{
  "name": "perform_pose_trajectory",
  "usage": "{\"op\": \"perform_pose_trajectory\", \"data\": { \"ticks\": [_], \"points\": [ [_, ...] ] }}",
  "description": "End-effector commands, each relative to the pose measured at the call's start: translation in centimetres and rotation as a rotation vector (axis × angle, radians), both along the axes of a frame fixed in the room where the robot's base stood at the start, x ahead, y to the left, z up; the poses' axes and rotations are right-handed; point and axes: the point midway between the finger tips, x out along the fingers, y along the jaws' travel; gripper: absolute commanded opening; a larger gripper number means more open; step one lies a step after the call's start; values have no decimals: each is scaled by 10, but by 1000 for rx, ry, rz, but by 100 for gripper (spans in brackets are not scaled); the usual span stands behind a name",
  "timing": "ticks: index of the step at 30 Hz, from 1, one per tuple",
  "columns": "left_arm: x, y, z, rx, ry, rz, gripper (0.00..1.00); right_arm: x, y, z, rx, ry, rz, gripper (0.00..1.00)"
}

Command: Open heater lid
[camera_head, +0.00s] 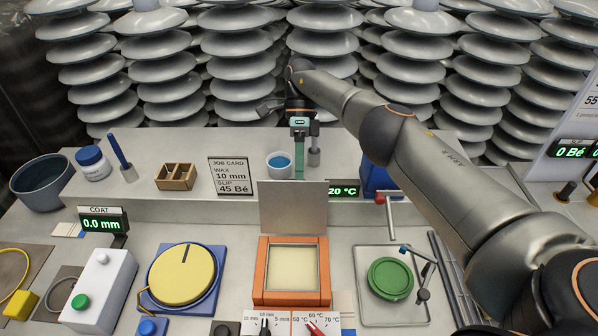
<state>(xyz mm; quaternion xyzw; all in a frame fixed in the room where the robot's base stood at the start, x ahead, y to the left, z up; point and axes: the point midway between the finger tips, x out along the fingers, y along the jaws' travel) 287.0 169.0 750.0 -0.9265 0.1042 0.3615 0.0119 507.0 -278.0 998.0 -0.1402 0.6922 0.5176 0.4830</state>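The heater is an orange square box (265,272) at front centre, with a pale yellow block or fill (291,268) inside its frame. A flat grey plate, which looks like its lid (293,208), stands upright at the box's back edge, so the box is open on top. My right arm comes in from the right. Its gripper (298,106) is beyond the plate, above the back shelf, apart from the plate. A teal upright piece (299,155) shows just below the gripper; I cannot tell whether it is held. The fingers are too small to read. My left gripper is not in view.
A 20 °C display (343,190) stands right of the plate. A cup of blue liquid (279,165) is behind it. A yellow disc (182,273) on a blue base is left, a green disc (391,278) on a tray right. Stacked grey insulators (240,70) fill the back.

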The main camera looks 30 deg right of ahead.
Motion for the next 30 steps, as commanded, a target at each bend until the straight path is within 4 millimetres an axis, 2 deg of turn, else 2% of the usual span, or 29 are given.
{"op": "perform_pose_trajectory", "data": {
  "ticks": [1, 8, 17, 23, 25, 30],
  "points": [
    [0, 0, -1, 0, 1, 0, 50, -3, 0, -6, -5, 11, 2, 16],
    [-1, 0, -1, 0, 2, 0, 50, -2, 0, -4, -3, 7, 2, 41],
    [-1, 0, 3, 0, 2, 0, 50, -1, 0, 4, -1, 4, 1, 42],
    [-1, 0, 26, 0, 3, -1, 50, -2, -1, 36, -5, 5, 2, 42],
    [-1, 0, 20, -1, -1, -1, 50, -4, 0, 31, -1, 6, 3, 42],
    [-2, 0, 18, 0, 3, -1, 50, -11, 5, 40, 1, 7, 3, 42]
  ]
}}
